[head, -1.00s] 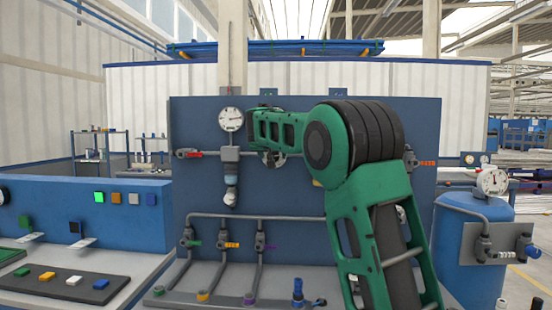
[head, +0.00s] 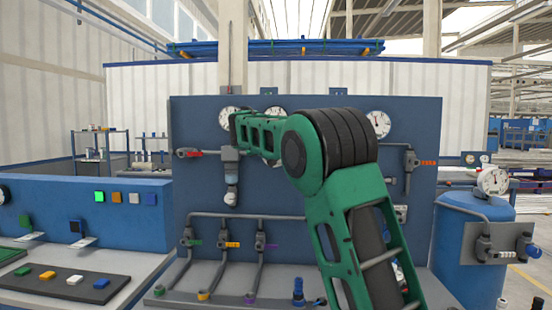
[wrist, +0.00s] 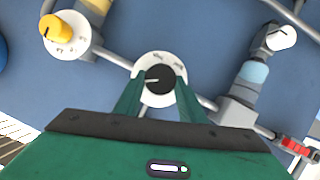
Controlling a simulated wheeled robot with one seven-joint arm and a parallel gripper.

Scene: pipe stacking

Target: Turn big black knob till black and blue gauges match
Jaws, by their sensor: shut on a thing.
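In the wrist view the black knob (wrist: 155,82) sits in a white marked dial on the blue panel. My gripper (wrist: 159,88) has its two green fingers on either side of this knob, shut on it. In the head view my arm hides the knob and gripper. Which gauge is black or blue, and exact readings, are too small to tell.
A yellow knob (wrist: 55,28) on a white dial is left of the black knob in the wrist view. A red-handled valve (head: 190,153) and pipes run along the panel (head: 205,185). A blue tank (head: 470,255) with a gauge stands at right.

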